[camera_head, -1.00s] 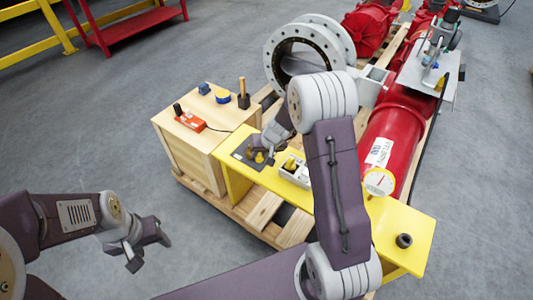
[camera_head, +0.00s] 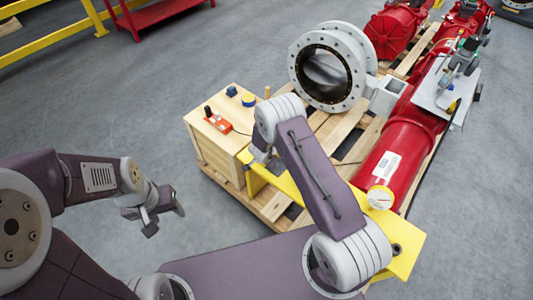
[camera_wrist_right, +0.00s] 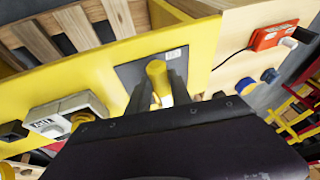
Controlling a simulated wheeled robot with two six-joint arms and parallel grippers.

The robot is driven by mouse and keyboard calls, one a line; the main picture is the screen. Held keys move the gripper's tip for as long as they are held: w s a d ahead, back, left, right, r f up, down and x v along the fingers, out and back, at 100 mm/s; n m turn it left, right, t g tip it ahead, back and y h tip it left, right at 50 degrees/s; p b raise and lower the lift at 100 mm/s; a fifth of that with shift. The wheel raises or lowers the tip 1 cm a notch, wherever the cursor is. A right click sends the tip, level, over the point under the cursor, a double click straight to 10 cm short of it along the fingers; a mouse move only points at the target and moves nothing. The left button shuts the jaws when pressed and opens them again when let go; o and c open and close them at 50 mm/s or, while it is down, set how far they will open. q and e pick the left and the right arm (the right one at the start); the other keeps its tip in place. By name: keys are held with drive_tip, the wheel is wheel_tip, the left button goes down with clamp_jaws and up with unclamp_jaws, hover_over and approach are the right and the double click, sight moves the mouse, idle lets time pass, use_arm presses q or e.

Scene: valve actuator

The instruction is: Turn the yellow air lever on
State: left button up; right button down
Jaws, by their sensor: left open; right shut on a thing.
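The yellow air lever (camera_wrist_right: 157,72) stands on a dark plate (camera_wrist_right: 128,74) on the yellow bench, in the right wrist view. My right gripper (camera_wrist_right: 158,88) is shut on the lever, with one dark finger on each side of it. In the head view my right gripper (camera_head: 264,157) is at the bench near the wooden box, and my arm hides the lever. My left gripper (camera_head: 165,212) is open and empty over the floor at the left, apart from everything.
A wooden box (camera_head: 212,150) with a red device (camera_head: 218,124) stands beside the yellow bench (camera_head: 402,258). A grey-white box (camera_wrist_right: 66,115) is on the bench near the lever. A large red actuator (camera_head: 412,140) lies behind. Floor at left is clear.

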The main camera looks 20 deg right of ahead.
drive_tip(key=shift+w+a+r+p, duration=0.1)
drive_tip(key=shift+w+p, duration=0.1)
drive_tip(key=shift+p, duration=0.15)
drive_tip(key=c, duration=1.2)
unclamp_jaws()
drive_tip(key=shift+o, duration=0.2)
drive_tip(key=p+v, duration=0.1)
drive_tip(key=v, duration=0.8)
